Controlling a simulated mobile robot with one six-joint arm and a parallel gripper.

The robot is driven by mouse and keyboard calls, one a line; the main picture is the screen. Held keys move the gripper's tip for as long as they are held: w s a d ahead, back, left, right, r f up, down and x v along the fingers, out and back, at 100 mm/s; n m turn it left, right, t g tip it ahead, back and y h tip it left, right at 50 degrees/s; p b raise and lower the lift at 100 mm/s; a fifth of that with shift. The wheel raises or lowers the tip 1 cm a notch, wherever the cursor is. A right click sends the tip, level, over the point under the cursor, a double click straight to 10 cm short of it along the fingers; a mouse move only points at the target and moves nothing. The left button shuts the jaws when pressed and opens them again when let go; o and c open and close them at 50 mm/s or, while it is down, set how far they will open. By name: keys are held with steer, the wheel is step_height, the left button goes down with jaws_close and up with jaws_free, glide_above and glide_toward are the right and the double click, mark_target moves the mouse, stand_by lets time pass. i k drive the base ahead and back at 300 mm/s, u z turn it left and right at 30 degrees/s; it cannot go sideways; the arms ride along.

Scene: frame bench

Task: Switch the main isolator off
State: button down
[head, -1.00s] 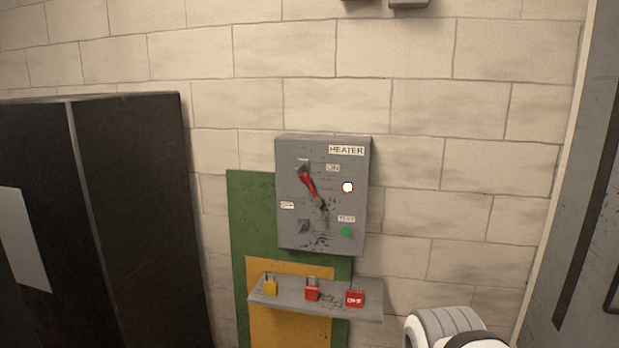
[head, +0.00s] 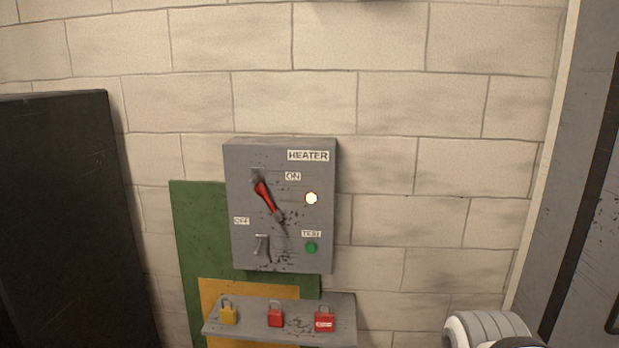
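The main isolator is a grey box (head: 242,190) on the block wall, labelled HEATER. Its red handle (head: 267,197) slants from a pivot at lower right up to a small bracket (head: 257,174) at upper left, beside the ON label (head: 293,176). The OFF label (head: 241,221) is lower left, above a second bracket (head: 261,243) that the handle is away from. A round lamp (head: 311,198) glows white. A green TEST button (head: 311,247) is below it. My gripper is not in view; only a white and grey part of my arm shows at lower right.
A grey shelf (head: 344,328) below the box holds a yellow padlock (head: 228,315), a red padlock (head: 275,318) and a red padlock with a white label (head: 324,324). A dark cabinet (head: 60,220) stands left, a grey door (head: 580,200) right. Wall right of the box is bare.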

mark_target(260, 188)
steer(key=z, duration=0.1)
steer(key=i, duration=1.15)
steer(key=u, duration=0.7)
